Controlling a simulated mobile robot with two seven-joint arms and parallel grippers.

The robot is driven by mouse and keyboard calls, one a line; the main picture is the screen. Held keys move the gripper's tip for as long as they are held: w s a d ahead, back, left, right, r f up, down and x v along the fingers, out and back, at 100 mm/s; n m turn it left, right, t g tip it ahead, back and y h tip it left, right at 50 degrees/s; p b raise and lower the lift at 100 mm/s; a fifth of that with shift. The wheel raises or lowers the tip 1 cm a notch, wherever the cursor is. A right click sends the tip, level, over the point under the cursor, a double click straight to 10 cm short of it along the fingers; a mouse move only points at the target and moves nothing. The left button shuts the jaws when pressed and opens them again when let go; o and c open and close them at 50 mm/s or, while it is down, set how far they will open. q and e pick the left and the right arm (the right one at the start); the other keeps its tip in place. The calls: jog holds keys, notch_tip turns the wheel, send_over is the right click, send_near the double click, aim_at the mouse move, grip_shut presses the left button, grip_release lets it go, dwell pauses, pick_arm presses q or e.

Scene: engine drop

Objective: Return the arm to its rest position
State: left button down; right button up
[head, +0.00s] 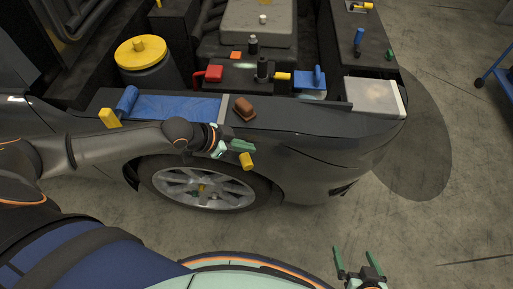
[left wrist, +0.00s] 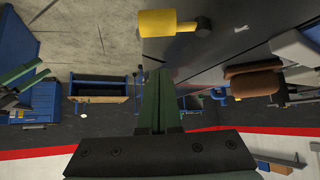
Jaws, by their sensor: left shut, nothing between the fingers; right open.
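My left arm reaches in from the left over the car's front fender. My left gripper (head: 238,147) is shut and empty, its green fingers together; they also show closed in the left wrist view (left wrist: 160,100). A yellow piece (head: 246,160) shows just below the fingertips in the head view, and a yellow piece with a dark round end (left wrist: 170,22) is at the top of the left wrist view; I cannot tell whether it touches the gripper. My right gripper (head: 358,262) is open and empty at the bottom, over the floor, clear of the car.
A brown object (head: 243,107) sits on the fender edge above the left gripper. A blue mat (head: 180,107) lies on the fender. Coloured parts, including a red canister (head: 210,73) and a blue piece (head: 310,78), stand in the engine bay. The floor at right is mostly clear.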

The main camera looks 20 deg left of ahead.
pick_arm(q)
jog(key=v, duration=0.4)
jog(key=shift+a+r, duration=0.1)
jog(key=shift+r, duration=0.2)
jog(key=s+d+f+n+t, duration=0.25)
jog(key=d+f, duration=0.35)
jog(key=d, duration=0.3)
jog(key=s+a+f+n+y, duration=0.4)
jog(key=s+f, duration=0.4)
jog(key=s, duration=0.2)
jog(key=shift+a+f, duration=0.15)
jog(key=shift+a, duration=0.3)
